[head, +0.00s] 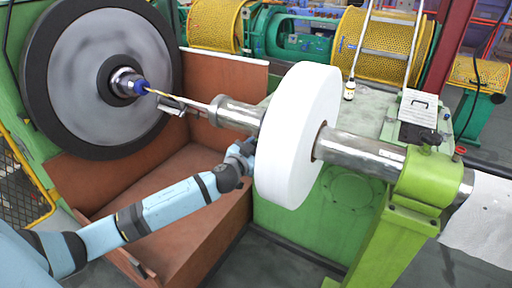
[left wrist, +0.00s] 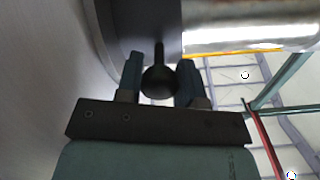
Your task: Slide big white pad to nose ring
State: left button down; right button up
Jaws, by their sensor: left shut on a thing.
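The big white pad (head: 301,130) is a thick upright disc around a horizontal metal shaft (head: 360,152), about midway along it. The shaft's left end has a stepped metal collar (head: 232,113); I cannot tell for sure which part is the nose ring. My left gripper (head: 240,158) is at the pad's left face, just under the shaft. In the left wrist view its fingers (left wrist: 158,88) are shut on a black ball knob (left wrist: 160,76) on a short stem, below a dark hub and the shaft (left wrist: 250,38). My right gripper is not in view.
A large dark-rimmed grey disc (head: 95,75) with a blue-tipped spindle (head: 138,87) faces the shaft. A brown trough (head: 190,185) lies below my arm. A green stand (head: 400,225) carries the shaft's right end. Yellow mesh drums (head: 375,45) stand behind.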

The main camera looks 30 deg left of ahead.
pick_arm(q)
jog(key=shift+a, duration=0.5)
jog(key=a, duration=1.7)
jog(key=shift+s+r+b, duration=0.15)
jog(key=shift+s+b, duration=0.15)
jog(key=shift+b, duration=0.15)
jog(key=c, duration=0.9)
grip_release()
jog(key=shift+a, duration=0.1)
jog(key=shift+o, duration=0.7)
jog(key=shift+a, duration=0.1)
